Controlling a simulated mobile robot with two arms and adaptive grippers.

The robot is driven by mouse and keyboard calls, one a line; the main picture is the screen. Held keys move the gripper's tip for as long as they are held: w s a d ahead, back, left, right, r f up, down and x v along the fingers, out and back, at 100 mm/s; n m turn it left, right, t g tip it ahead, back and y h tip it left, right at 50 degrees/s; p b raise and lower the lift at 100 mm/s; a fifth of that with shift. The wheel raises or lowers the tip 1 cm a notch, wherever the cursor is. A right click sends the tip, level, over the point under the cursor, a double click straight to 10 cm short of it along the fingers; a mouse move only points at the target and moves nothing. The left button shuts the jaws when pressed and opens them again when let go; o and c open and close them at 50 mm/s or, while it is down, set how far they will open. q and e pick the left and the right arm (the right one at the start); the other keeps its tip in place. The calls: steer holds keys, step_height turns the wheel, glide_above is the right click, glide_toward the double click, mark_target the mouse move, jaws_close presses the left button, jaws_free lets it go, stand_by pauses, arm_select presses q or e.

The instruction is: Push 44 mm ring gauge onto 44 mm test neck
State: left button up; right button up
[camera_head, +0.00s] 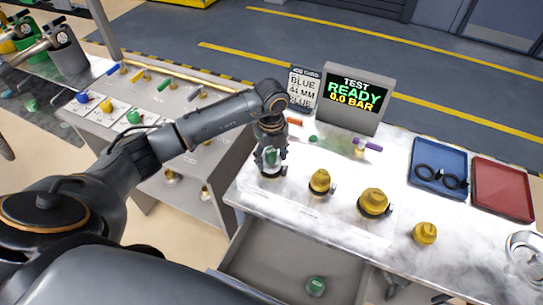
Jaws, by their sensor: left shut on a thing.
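My left gripper (270,158) reaches over the left end of the white bench, pointing down, shut on a small green thing (271,154). The fingers hide most of it, so I cannot tell whether it is the ring gauge. A low round base shows on the bench right under the fingertips; I cannot tell whether it touches the held thing. To the right stand a yellow-topped fitting (320,181), a larger one (375,201) and another (425,233). No neck's size marking is legible. My right gripper is not in view.
A blue tray (427,149) holds black rings (455,182); a red tray (503,188) looks empty. An open drawer (262,265) holds a green piece (316,286).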

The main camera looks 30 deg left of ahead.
mark_target(271, 152)
arm_select(q)
steer(key=o, duration=1.2)
steer(key=shift+o, duration=0.2)
step_height(271, 152, up, 12)
steer(key=shift+s, duration=0.1)
